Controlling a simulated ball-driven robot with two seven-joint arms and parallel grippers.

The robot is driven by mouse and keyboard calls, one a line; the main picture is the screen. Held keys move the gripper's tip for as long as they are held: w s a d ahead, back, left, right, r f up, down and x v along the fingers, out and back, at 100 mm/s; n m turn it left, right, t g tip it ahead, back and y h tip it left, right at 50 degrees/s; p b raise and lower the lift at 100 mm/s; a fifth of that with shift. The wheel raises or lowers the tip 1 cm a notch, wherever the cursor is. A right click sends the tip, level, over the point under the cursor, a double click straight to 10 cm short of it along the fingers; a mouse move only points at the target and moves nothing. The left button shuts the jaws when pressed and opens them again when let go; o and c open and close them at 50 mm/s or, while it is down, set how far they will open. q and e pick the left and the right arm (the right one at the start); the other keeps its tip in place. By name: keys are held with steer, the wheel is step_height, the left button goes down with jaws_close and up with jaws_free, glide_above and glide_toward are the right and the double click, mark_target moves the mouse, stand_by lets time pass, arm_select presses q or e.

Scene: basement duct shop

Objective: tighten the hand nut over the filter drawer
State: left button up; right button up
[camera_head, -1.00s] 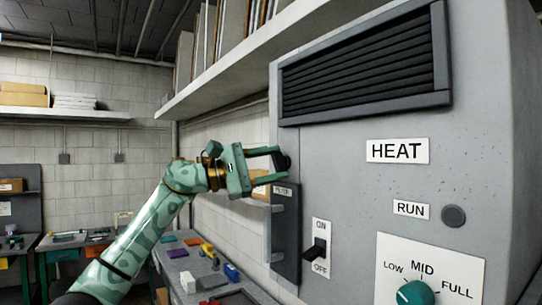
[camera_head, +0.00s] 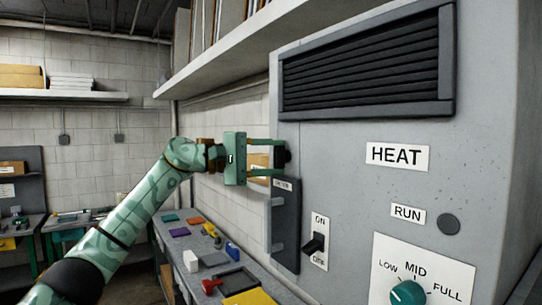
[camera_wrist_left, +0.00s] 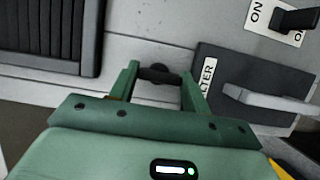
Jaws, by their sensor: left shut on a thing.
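The hand nut (camera_head: 285,157) is a small black knob on the grey heater cabinet's left part, just above the filter drawer. The filter drawer (camera_head: 286,232) is a dark upright panel with a label and a light handle; it looks closed. My left gripper (camera_head: 280,157) is green and reaches the cabinet from the left, one finger above the other. It is shut on the hand nut. In the left wrist view the nut (camera_wrist_left: 158,74) sits between the two fingertips, and the drawer (camera_wrist_left: 232,62) lies to the right. My right gripper is not in view.
The cabinet (camera_head: 350,190) carries a switch (camera_head: 313,245) right of the drawer, a teal dial (camera_head: 408,293) and a dark vent (camera_head: 366,68). A shelf (camera_head: 215,62) juts out above my arm. A bench (camera_head: 200,240) with several small coloured items runs below.

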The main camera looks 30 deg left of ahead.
arm_select(q)
steer(key=shift+c, duration=0.2)
steer(key=o, duration=1)
steer(key=shift+f, duration=0.1)
steer(key=shift+f, duration=0.1)
